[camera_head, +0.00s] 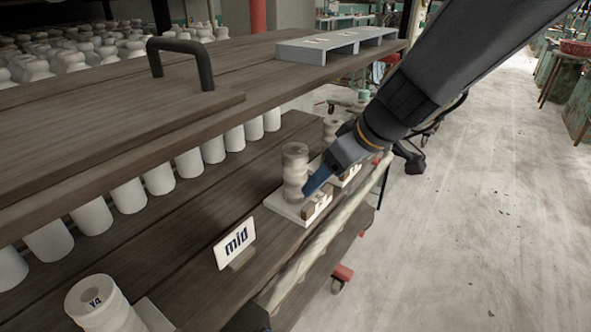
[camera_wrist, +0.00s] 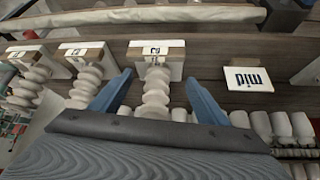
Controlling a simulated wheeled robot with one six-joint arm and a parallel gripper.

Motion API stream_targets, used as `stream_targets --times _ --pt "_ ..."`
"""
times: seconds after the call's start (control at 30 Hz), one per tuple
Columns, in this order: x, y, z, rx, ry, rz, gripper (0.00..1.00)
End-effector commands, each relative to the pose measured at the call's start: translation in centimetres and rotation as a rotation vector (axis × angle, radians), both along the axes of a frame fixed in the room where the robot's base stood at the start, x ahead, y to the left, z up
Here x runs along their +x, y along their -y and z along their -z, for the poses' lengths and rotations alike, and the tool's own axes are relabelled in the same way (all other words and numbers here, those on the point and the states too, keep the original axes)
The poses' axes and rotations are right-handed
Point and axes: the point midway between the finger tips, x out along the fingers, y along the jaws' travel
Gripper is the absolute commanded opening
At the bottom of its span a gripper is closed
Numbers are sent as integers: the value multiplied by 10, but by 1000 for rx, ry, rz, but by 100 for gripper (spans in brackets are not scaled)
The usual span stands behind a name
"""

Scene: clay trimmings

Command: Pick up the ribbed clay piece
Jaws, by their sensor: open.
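A ribbed, pale clay piece (camera_head: 295,172) stands upright on a white base (camera_head: 289,208) on the middle shelf, behind a small wooden label block (camera_head: 318,204). My gripper (camera_head: 307,189), with blue fingers, reaches down to it from the upper right. In the wrist view, the open fingers of my gripper (camera_wrist: 159,79) lie on either side of the ribbed clay piece (camera_wrist: 156,92), with a visible gap at each side. Contact is not visible.
A "mid" sign (camera_head: 235,243) stands at the shelf edge. White cups (camera_head: 188,163) line the back. The upper shelf board (camera_head: 110,130) overhangs them. Open floor (camera_head: 480,220) lies right.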

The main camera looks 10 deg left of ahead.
Motion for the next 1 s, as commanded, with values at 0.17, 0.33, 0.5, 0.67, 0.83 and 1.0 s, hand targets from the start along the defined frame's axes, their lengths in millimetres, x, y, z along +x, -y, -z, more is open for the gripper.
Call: stream_targets --times 0.17,0.33,0.5,0.67,0.83,1.0 --pt "15 -24 -2 -1 -3 -1 68" --pt "27 -43 -2 0 -2 0 68" --pt "34 -51 -1 0 0 0 68" --pt "37 -56 9 0 -4 -1 68" --pt "44 -67 30 0 -3 2 68" --pt "49 -73 42 0 -2 1 68"
